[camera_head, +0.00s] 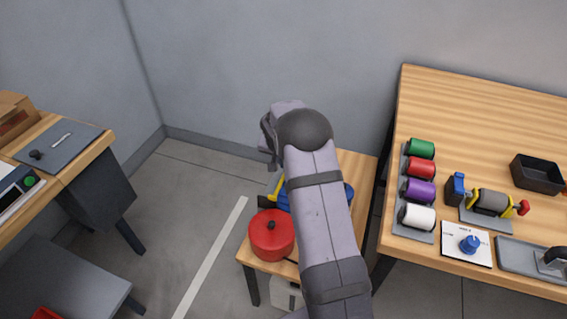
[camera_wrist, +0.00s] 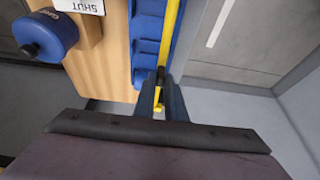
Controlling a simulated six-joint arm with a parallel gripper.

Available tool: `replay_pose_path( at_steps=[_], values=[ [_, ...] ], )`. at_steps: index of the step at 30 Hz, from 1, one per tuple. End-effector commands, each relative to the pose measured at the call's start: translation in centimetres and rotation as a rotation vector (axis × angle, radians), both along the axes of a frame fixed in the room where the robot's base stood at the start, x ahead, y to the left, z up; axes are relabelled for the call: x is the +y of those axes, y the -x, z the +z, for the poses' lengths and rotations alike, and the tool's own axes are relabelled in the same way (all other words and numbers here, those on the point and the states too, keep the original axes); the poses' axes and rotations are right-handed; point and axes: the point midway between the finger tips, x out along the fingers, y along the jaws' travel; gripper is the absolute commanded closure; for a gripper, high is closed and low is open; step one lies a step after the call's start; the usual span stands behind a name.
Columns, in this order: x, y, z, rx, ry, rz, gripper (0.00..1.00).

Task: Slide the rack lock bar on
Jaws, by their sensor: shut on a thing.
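The blue rack (camera_wrist: 146,40) stands at the edge of a small wooden table, with the yellow lock bar (camera_wrist: 171,38) running along its side. In the head view the yellow bar (camera_head: 275,187) and the blue rack (camera_head: 283,201) show partly, beside my arm. My gripper (camera_wrist: 162,95) is shut on the yellow lock bar near its end, by a small dark part. The bar lies alongside the rack; I cannot tell how far it is engaged. In the head view my fingertips are mostly hidden by my wrist.
The large workbench (camera_head: 480,100) at right holds colored spools (camera_head: 421,169). Floor left of the small table is free.

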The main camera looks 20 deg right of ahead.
Motion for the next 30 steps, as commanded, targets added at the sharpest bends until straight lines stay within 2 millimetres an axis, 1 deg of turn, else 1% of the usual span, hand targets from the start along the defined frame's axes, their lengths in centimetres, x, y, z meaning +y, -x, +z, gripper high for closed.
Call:
replay_pose_path(
  at_steps=[1,3,11,16,20,24,30],
  values=[
    [-0.4,0.3,-0.1,0.009,0.004,-0.004,0.85],
    [-0.4,0.3,-0.1,0.009,0.004,-0.004,0.70],
    [-0.3,0.2,0.0,0.006,0.003,-0.003,0.70],
    [-0.1,0.3,0.5,0.005,0.003,-0.002,0.70],
    [0.3,0.6,1.8,0.004,0.003,-0.002,0.70],
    [0.8,1.1,3.6,0.003,0.004,-0.002,0.70],
    [1.5,1.9,5.8,0.006,0.003,-0.003,0.70]
  ],
)
